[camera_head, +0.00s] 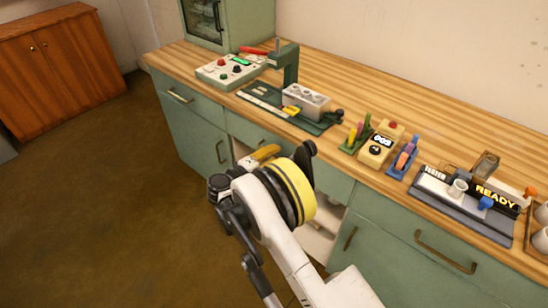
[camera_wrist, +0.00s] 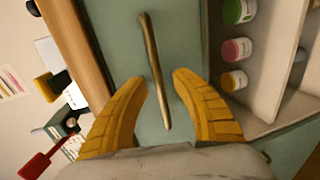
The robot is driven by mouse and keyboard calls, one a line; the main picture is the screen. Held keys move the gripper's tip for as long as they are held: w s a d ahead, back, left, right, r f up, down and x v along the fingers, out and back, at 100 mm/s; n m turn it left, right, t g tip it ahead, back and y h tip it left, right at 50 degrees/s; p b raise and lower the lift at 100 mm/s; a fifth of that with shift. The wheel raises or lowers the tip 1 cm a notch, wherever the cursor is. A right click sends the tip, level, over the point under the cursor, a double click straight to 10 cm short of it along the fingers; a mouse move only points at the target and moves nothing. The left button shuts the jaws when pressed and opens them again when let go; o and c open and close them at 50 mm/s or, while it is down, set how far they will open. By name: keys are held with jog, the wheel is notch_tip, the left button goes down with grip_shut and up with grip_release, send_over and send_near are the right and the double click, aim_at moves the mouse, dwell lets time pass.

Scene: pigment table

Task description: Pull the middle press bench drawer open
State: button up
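The middle press bench drawer (camera_head: 243,130) has a green front below the wooden top, under the press, and looks flush with its neighbours. In the wrist view the bar handle (camera_wrist: 150,50) crosses the green drawer front (camera_wrist: 188,40) and runs between my gripper's two yellow fingers. My gripper (camera_wrist: 161,82) is open, with visible gaps between each finger and the bar. In the head view my gripper (camera_head: 262,153) is at the drawer front, partly hidden by my wrist.
An open shelf with paint jars (camera_wrist: 237,48) lies below the drawer. The press (camera_head: 288,75) stands on the wooden worktop (camera_head: 350,85) above. A left drawer (camera_head: 185,100) and a right drawer (camera_head: 400,235) flank the middle one. The floor (camera_head: 90,190) in front is clear at left.

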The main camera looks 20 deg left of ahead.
grip_shut()
